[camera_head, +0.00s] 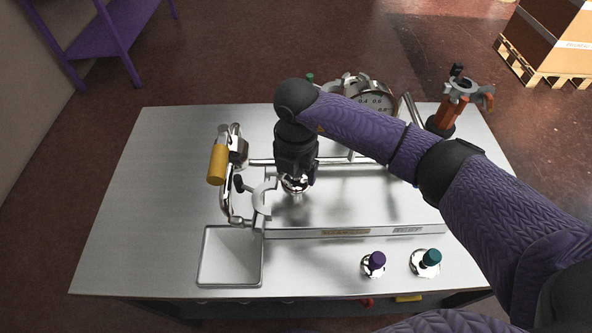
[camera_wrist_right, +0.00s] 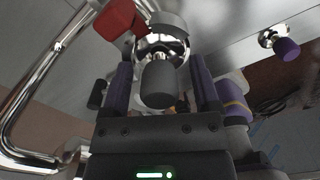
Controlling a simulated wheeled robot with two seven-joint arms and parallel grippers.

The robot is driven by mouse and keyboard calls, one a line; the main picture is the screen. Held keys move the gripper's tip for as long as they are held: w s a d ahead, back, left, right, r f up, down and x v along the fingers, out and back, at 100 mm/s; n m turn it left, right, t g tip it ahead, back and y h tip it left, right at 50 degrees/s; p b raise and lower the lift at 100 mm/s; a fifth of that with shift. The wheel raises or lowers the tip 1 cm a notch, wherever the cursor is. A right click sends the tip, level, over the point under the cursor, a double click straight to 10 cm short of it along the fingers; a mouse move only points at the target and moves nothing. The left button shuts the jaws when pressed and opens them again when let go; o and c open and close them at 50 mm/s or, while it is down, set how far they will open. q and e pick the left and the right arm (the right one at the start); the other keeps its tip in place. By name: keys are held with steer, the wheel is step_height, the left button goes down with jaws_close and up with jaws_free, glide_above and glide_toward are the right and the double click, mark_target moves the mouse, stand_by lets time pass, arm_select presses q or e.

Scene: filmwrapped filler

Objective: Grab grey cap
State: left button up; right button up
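The grey cap (camera_wrist_right: 158,85) sits on a shiny metal body (camera_wrist_right: 165,42) in the right wrist view. My right gripper (camera_wrist_right: 160,80) is open, with one purple finger on each side of the cap and a visible gap on both sides. In the head view my right gripper (camera_head: 297,175) points down over the middle of the metal machine, and it hides the cap there. A shiny metal part (camera_head: 295,184) shows just below the fingers. My left gripper is not in view.
A purple-capped bottle (camera_head: 374,262) and a teal-capped bottle (camera_head: 428,260) stand at the front right of the table (camera_head: 140,200). An empty tray (camera_head: 232,284) lies front left. A yellow-handled clamp (camera_head: 217,164) stands left of my gripper. The table's left side is clear.

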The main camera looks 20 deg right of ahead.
jaws_close()
steer(key=shift+r, duration=0.15)
